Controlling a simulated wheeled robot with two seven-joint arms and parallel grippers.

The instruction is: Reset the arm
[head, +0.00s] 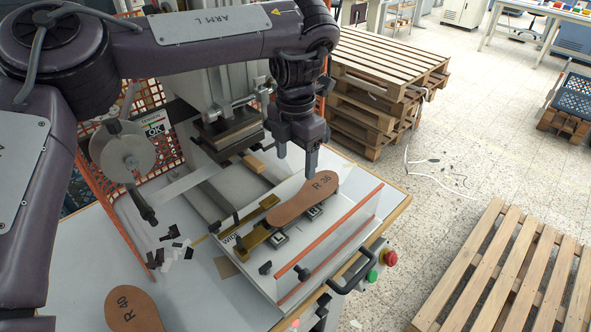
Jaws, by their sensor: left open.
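My left arm reaches across the top from the left, and its left gripper (298,166) points down. A second brown insole marked R 40 (133,312) lies on the table at the lower left, cut off by the frame edge. My right gripper is not in view.
The stamping press head (228,128) stands behind the fixture. A clear guard with orange edges (345,232) and a black handle (357,272) is at the front right. Dark and light scraps (172,240) lie on the table. Wooden pallets (515,270) stand on the floor at right.

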